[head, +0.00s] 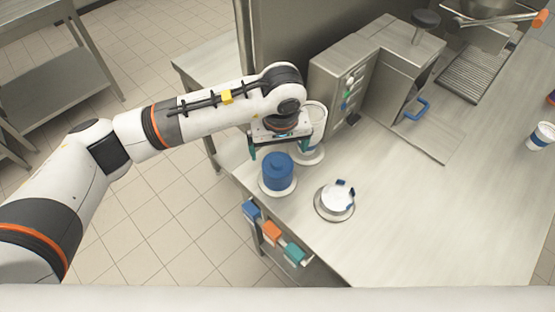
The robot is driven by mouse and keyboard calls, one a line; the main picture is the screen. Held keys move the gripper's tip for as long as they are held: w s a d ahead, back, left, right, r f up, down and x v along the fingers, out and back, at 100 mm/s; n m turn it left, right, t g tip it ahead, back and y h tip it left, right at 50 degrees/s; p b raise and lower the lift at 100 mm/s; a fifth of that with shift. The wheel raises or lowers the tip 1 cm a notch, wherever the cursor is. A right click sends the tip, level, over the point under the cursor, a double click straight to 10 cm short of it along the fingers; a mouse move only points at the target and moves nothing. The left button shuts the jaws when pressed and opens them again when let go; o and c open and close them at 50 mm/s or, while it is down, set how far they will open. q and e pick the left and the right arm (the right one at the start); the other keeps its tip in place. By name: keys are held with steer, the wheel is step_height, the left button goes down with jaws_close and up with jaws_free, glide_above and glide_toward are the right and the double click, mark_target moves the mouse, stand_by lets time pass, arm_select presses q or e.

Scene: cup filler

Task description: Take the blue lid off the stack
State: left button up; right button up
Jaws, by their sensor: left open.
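A stack of blue lids (277,175) with a small knob on top stands on a round white base near the table's left edge. My left gripper (281,148) is open and empty, with teal fingertips spread. It hangs just behind the stack in the picture, its fingers to the left and right of the stack's far side. I cannot tell its height above the lids. The separate lids in the stack are hard to make out. My right gripper is not in view.
A white cup or stack (316,114) stands behind the gripper, partly hidden. A white item with dark blue parts (338,196) sits on a round plate to the right. A steel machine (345,70) stands at the back. The table (430,220) is clear at front right.

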mark_target(278, 162)
arm_select(q)
steer(key=f+p, duration=0.2)
steer(key=f, duration=0.3)
steer(key=shift+w+a+p, duration=0.15)
steer(key=shift+w+p, duration=0.1)
steer(key=shift+p, duration=0.15)
steer(key=shift+f, duration=0.25)
steer(key=c, duration=1.1)
